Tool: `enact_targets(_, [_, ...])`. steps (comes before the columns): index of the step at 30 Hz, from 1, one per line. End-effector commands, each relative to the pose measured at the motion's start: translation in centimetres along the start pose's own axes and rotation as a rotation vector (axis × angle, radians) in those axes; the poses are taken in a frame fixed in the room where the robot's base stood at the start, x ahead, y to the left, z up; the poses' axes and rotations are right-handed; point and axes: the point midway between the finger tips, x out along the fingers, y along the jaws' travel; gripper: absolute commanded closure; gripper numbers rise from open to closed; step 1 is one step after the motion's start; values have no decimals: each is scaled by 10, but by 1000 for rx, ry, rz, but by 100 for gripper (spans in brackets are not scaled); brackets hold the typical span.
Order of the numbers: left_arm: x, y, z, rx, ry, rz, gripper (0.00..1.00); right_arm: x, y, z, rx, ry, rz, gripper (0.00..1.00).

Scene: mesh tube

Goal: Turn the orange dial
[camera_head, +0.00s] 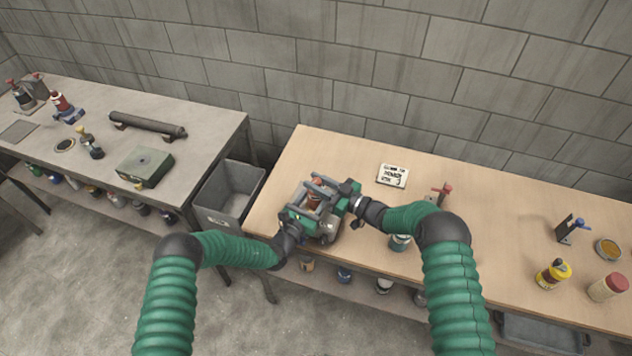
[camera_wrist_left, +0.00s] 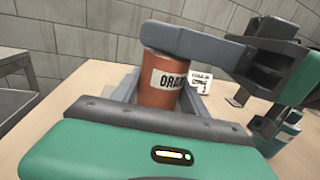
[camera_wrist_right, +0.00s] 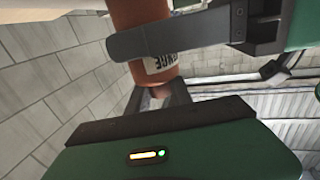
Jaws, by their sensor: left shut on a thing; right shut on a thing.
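The orange dial (camera_head: 316,196) shows as an orange-brown cylinder with a white label, above the left end of the wooden table.
A grey bin (camera_head: 212,216) stands left. The table middle is mostly clear.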

Motion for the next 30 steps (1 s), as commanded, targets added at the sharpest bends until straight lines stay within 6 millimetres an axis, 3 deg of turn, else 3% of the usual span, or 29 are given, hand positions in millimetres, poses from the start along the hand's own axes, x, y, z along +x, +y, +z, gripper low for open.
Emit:
enact_targets(12, [-1,-7,-1,0,1,-13,95,0,6,1,-3,1,-222,100])
enact_targets(30, [-1,-7,-2,1,3,-13,95,1,0,2,1,-8,-294,100])
